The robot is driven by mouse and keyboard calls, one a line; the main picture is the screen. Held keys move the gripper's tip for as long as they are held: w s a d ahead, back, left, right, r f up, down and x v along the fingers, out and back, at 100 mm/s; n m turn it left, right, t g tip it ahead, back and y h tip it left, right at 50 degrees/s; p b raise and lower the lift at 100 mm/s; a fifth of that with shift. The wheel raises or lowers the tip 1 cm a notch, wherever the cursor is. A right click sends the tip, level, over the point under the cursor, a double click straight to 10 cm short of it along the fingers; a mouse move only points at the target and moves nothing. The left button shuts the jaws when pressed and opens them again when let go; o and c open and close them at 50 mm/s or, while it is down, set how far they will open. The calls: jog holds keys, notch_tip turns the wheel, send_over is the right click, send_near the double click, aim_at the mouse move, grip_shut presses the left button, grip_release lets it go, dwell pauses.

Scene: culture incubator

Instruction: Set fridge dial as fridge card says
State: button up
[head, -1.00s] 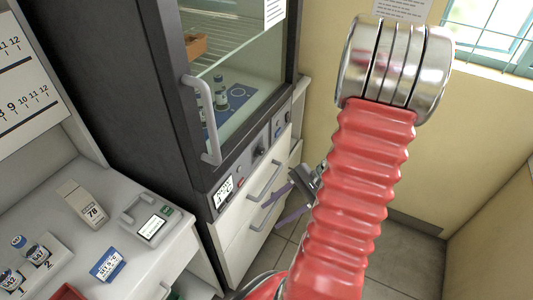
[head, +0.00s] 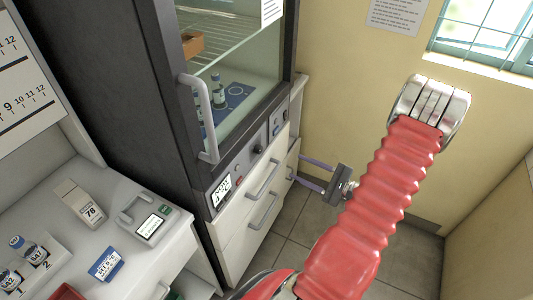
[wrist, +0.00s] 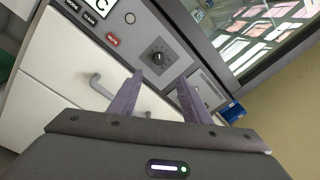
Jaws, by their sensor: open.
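The fridge dial (wrist: 158,58) is a dark round knob on the grey control strip, with marks around it. It also shows small in the head view (head: 257,149), below the glass door. My gripper (wrist: 159,80) is open and empty. Its two purple fingers point toward the strip, their tips just below the dial in the wrist view and apart from it. In the head view my gripper (head: 297,169) is right of the drawers. A small blue-and-white card (head: 106,264) lies on the counter; its text is too small to read surely.
The fridge (head: 150,90) has a long door handle (head: 207,125). Drawer handles (head: 264,209) stick out below the strip. A red button label (wrist: 112,40) sits left of the dial. Vials, a white box and a small device stand on the counter. Floor at right is clear.

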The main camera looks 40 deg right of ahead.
aim_at(261, 151)
jog(key=shift+w, duration=0.1)
jog(key=x, duration=1.3)
jog(key=shift+w+a, duration=0.3)
jog(key=c, duration=1)
